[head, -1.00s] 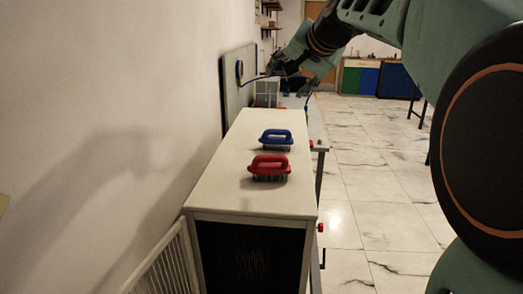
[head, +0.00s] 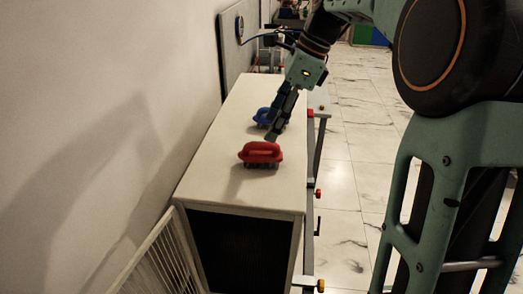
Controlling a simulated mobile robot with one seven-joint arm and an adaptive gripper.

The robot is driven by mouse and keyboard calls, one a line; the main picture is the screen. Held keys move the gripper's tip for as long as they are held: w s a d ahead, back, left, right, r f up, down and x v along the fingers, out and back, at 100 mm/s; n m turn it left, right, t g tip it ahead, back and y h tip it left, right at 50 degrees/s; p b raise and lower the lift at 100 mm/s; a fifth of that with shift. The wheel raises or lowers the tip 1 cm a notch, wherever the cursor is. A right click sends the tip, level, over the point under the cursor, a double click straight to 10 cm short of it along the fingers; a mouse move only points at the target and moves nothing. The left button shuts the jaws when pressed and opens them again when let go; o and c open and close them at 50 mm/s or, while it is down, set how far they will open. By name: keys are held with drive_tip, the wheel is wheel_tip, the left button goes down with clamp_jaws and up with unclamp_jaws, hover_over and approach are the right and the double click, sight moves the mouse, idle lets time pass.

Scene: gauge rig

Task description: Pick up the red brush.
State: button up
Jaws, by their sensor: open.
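The red brush (head: 260,154) stands bristles down on the white top of a cabinet (head: 215,175), handle upward, near the cabinet's front edge. A blue brush (head: 266,117) stands just behind it and is partly hidden by my gripper. My gripper (head: 272,136) points down from the upper right, with its fingertips just behind and above the red brush's handle in the picture. The jaws are open and hold nothing. I cannot tell whether the fingertips touch the red brush.
A plain wall runs along the left. A white slatted rack (head: 160,252) stands at the cabinet's front left. Red knobs (head: 318,193) stick out on the right side. The cabinet top left of the brushes is clear; the marble floor (head: 345,205) is open at right.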

sight(262, 143)
drive_tip(key=x, duration=0.8)
drive_tip(key=shift+w+f, duration=0.1)
drive_tip(key=shift+f, duration=0.1)
drive_tip(key=c, duration=1.3)
drive_tip(key=shift+r, duration=0.15)
